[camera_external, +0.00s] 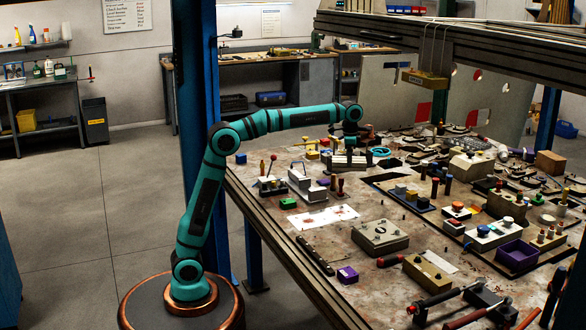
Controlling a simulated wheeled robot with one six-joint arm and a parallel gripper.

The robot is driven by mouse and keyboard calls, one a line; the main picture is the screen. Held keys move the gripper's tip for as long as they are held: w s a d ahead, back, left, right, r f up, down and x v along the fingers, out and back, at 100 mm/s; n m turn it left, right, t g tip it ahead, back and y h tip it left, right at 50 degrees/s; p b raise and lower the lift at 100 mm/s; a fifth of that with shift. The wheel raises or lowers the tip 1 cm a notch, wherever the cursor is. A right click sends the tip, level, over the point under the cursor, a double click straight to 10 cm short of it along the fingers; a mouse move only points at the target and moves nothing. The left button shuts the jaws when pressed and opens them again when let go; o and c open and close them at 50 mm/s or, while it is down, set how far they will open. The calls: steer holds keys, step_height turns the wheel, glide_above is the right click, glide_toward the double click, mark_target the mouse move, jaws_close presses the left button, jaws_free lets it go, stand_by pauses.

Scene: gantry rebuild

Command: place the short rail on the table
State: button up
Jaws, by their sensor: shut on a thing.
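My gripper (351,147) points down at the far left part of the worktable (385,295). It is small in the view and its fingers are hard to make out. It is shut on a short, pale, bar-like piece (348,161), which appears to be the short rail. The piece lies roughly level, left to right, right under the gripper. Whether its underside touches the table or is slightly above it cannot be told from here. The grip itself is mostly hidden by the wrist.
A beige box (380,237) and a purple tray (517,255) stand nearer. The right side is crowded with tools. An overhead beam (450,45) with a hanging yellow block (425,80) crosses above.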

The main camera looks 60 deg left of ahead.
steer(key=s+a+f+n, duration=0.2)
steer(key=s+a, duration=0.3)
steer(key=a, duration=1.2)
steer(key=s+a+f+n, duration=0.15)
steer(key=s+a, duration=0.25)
steer(key=a, duration=1.4)
steer(key=s+a+f+n, duration=0.15)
steer(key=s+a, duration=0.35)
steer(key=a, duration=1.2)
steer(key=shift+n, duration=0.4)
steer(key=shift+w+f, duration=0.15)
steer(key=shift+f, duration=2.25)
steer(key=shift+w+f, duration=0.1)
steer(key=shift+f, duration=2.25)
steer(key=shift+f, duration=0.15)
steer(key=o, duration=1.3)
step_height(320, 180, up, 12)
